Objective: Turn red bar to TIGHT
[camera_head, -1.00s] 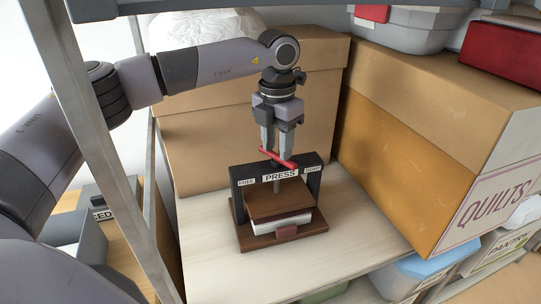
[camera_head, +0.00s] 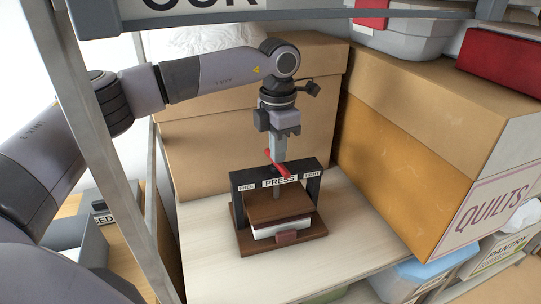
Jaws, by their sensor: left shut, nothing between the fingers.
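The press (camera_head: 235,200) stands on the pale shelf, with a dark frame and a brown wooden base. Its front labels read FREE at left, PRESS in the middle and TIGHT at right. The red bar (camera_head: 281,170) sits on top of the frame, lying obliquely, its near end just above the PRESS label. My left gripper (camera_head: 279,159) points down at the bar from above. Its fingers are shut, with their tips at the bar; I cannot tell whether they touch it. A brown block and a white layer show inside the press. My right gripper is not in view.
A large cardboard box (camera_head: 200,140) stands behind the press. Another box marked QUILTS (camera_head: 430,150) stands close on the right. A metal shelf post (camera_head: 115,150) rises at left near my arm. Bare shelf (camera_head: 350,225) lies right of the press.

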